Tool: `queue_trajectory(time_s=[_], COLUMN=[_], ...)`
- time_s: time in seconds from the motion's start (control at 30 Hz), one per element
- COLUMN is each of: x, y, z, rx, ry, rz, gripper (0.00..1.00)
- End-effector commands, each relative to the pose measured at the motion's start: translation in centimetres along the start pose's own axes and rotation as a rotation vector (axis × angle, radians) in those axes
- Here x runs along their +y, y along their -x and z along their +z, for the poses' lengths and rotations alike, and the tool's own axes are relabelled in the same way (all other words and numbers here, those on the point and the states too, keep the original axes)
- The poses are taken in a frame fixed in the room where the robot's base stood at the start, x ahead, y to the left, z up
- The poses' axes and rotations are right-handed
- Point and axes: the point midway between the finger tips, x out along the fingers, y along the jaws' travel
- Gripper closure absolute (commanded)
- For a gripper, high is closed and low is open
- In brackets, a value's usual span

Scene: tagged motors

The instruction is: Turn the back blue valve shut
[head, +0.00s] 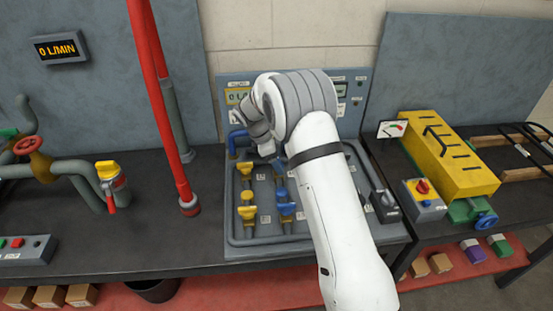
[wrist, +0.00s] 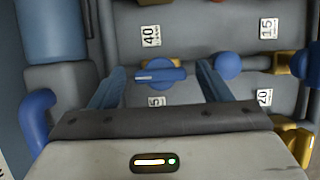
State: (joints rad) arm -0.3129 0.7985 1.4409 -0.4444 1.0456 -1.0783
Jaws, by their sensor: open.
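In the wrist view a blue valve handle (wrist: 160,74) sits between the two fingers of my gripper (wrist: 161,73), with a gap on each side. The handle's bar lies sideways in that picture, roughly along the grey pipe's line. A rounded blue part (wrist: 228,65) shows just right of the right finger. In the head view my gripper (head: 264,143) hangs over the back of the valve panel (head: 330,226), its fingertips hard to make out. Blue valves (head: 283,194) stand in the panel's middle column; my arm hides the panel's right part.
Yellow valves (head: 246,192) form the column left of the blue ones. A blue pipe elbow (head: 238,140) rises at the panel's back left. A red upright pipe (head: 165,110) stands left of the panel. A black switch box (head: 385,205) is at its right.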

Motion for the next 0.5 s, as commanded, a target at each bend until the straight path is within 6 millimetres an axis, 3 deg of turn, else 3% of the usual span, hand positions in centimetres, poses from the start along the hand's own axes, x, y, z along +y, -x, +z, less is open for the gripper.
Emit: queue_trajectory(time_s=[0.07, 0.5], x=[0.00, 0.00], y=[0.00, 0.04], z=[-0.01, -0.02], rx=[0.000, 0.000], ry=[0.000, 0.000], rz=[0.000, 0.000], gripper=[0.29, 0.65])
